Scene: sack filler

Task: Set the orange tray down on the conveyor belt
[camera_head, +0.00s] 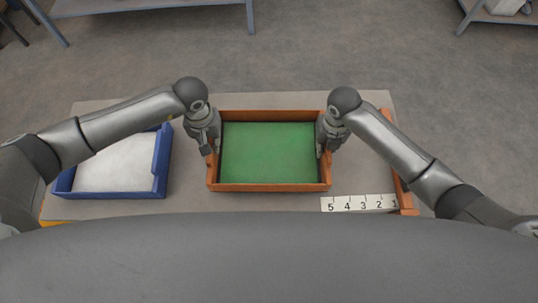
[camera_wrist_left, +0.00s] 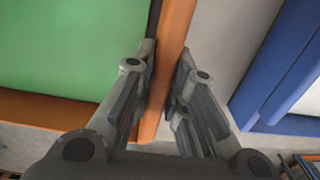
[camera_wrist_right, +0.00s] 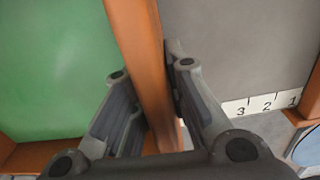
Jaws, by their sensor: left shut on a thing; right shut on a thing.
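The orange tray (camera_head: 270,187) with a green inside floor sits in the middle of the head view, over the grey surface. My left gripper (camera_head: 210,148) is shut on its left wall, and that wall also runs between the fingers in the left wrist view (camera_wrist_left: 172,60). My right gripper (camera_head: 326,148) is shut on its right wall, which shows between the fingers in the right wrist view (camera_wrist_right: 140,50). The tray looks level. I cannot tell whether its bottom touches the grey surface, which may be the conveyor belt (camera_head: 290,205).
A blue tray (camera_head: 110,194) with white contents lies to the left, beside the orange tray. A white number strip (camera_head: 358,203) and an orange rail (camera_head: 402,190) are at the right. Grey surface is free between the orange tray and the rail. Shelves (camera_head: 150,5) stand far back.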

